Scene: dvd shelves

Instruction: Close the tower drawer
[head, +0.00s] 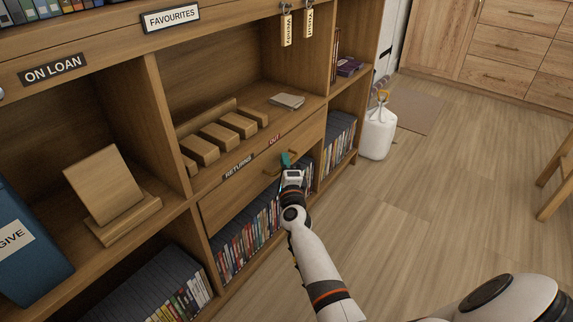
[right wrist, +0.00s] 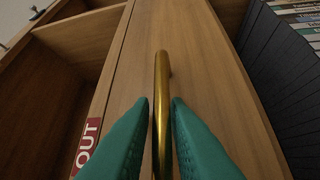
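The tower drawer (head: 232,200) has a plain wooden front below the shelf edge with the RETURNS and OUT labels. Its front looks close to flush with the shelf, and I cannot make out any gap. A brass bar handle (right wrist: 162,85) runs between the teal fingers of my right gripper (right wrist: 161,105) in the right wrist view. The fingers sit close on both sides of it and look shut on it. In the head view my right gripper (head: 288,160) is at the handle (head: 270,167), partly covering it. My left gripper is not in view.
Rows of DVDs (head: 245,238) stand under the drawer. Wooden blocks (head: 220,135) and a grey case (head: 287,100) lie on the shelf above. A white jug (head: 378,133) stands on the floor past the shelf end. The floor at right is mostly clear.

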